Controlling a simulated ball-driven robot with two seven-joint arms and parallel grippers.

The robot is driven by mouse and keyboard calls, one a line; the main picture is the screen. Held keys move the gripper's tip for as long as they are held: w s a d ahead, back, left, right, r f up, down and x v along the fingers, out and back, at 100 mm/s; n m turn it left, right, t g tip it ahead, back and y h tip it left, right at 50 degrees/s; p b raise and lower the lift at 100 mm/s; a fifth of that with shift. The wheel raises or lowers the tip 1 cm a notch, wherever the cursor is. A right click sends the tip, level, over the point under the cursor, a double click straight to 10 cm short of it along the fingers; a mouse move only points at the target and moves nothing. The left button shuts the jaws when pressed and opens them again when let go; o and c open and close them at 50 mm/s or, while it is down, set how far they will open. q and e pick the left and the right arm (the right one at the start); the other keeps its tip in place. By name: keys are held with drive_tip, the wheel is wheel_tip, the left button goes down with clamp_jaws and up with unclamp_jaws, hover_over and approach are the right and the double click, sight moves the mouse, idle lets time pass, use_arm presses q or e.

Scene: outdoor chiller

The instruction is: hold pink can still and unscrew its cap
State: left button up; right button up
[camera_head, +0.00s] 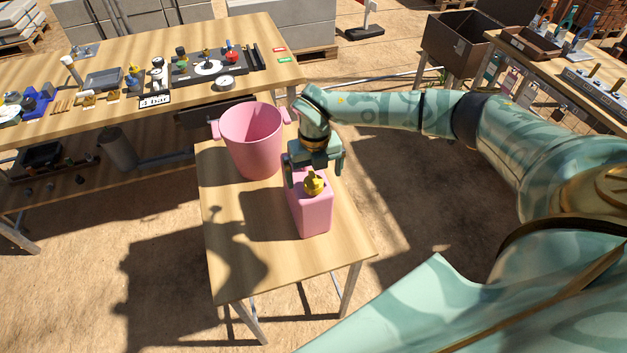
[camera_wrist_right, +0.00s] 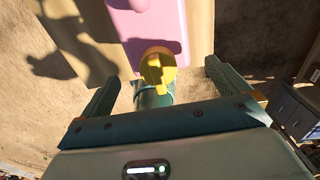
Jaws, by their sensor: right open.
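The pink can (camera_head: 311,218) stands upright on the narrow wooden table, and its yellow cap (camera_head: 314,183) is on its top. In the right wrist view the pink can (camera_wrist_right: 165,28) lies ahead, with the yellow cap (camera_wrist_right: 157,68) near the middle. My right gripper (camera_head: 315,172) is at the top of the can, fingers spread to either side of the cap. In the wrist view both fingers of the right gripper (camera_wrist_right: 160,82) stand apart, with clear gaps to the cap. My left gripper is not in view.
A pink bucket (camera_head: 252,140) stands on the narrow table (camera_head: 234,270), behind and left of the can. The table's front part is bare. A long workbench (camera_head: 90,65) with gauges and fittings is at the back left. Another bench (camera_head: 560,65) with tools is at the right.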

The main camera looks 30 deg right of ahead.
sight(315, 175)
drive_tip(key=shift+r, duration=0.1)
drive_tip(key=shift+r+p, duration=3.15)
drive_tip(key=shift+r, duration=0.25)
